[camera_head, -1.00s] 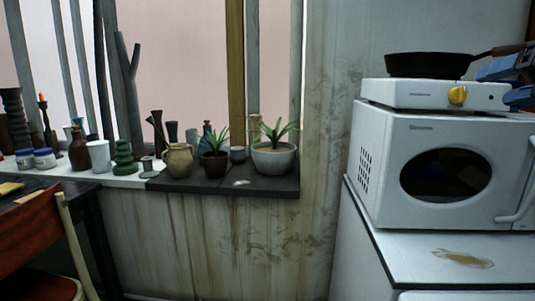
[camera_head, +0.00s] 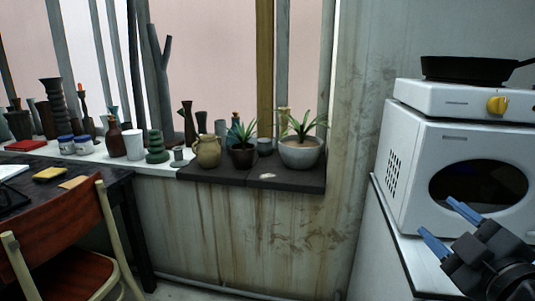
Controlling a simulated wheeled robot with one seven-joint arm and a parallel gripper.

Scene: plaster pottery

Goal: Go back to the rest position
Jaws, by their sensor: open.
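My gripper (camera_head: 449,226) is at the lower right, in front of the white microwave's lower part. Its two blue fingers are spread apart with nothing between them. The dark body of the gripper runs off toward the right edge, and the rest of the arm is out of view.
A black pan (camera_head: 467,69) sits on a white hot plate (camera_head: 450,100) on the microwave (camera_head: 408,185). A wooden chair (camera_head: 62,240) stands by a dark desk at the left. Floor shows between.

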